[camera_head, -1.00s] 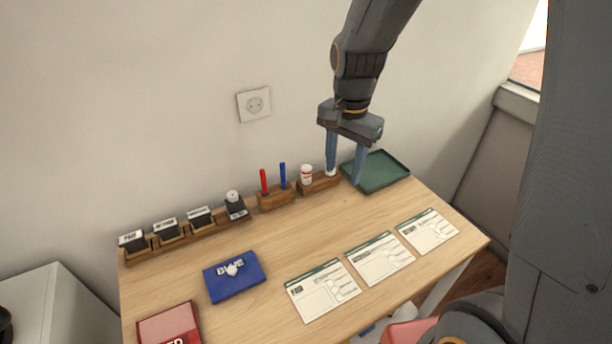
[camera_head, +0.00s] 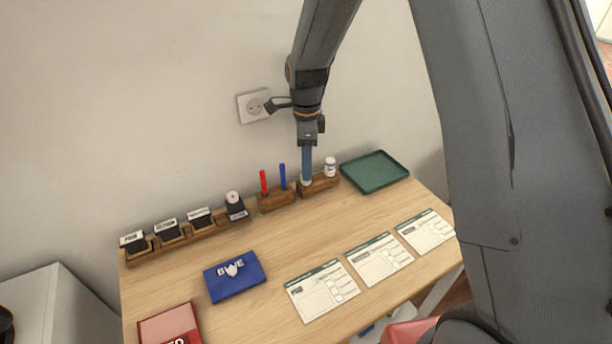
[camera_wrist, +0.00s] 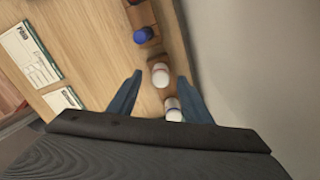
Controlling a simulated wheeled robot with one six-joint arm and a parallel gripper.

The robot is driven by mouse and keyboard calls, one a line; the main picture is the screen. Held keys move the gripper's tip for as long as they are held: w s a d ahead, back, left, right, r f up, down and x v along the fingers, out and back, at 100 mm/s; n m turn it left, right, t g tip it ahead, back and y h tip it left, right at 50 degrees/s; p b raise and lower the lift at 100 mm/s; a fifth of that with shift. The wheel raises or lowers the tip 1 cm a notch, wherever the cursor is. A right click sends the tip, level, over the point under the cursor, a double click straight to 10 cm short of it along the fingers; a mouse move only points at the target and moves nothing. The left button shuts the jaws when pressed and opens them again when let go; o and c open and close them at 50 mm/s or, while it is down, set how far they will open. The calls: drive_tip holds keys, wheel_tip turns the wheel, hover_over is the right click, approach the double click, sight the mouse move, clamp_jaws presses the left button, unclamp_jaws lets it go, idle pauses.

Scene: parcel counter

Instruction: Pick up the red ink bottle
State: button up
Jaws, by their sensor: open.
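The red ink bottle, white with a thin red band, shows in the wrist view (camera_wrist: 160,74) between the tips of my open fingers. I cannot tell whether either finger touches it. In the head view my gripper (camera_head: 307,174) points down at the left place of the small wooden bottle holder (camera_head: 318,188). There it covers most of the bottle, and only a pale bit shows below the fingers. The blue-banded bottle (camera_head: 330,167) stands just right of my gripper in the same holder, and also shows in the wrist view (camera_wrist: 173,109).
A pen holder (camera_head: 277,201) with a red pen (camera_head: 264,182) and a blue pen (camera_head: 283,176) stands just left. A green tray (camera_head: 375,171) lies to the right. The wall and a socket (camera_head: 253,105) are close behind. The counter's middle front holds forms and pads.

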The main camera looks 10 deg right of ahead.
drive_tip(key=shift+f+p, duration=0.5)
drive_tip(key=shift+f, duration=1.35)
drive_tip(key=c, duration=1.1)
drive_tip(key=shift+c, duration=0.2)
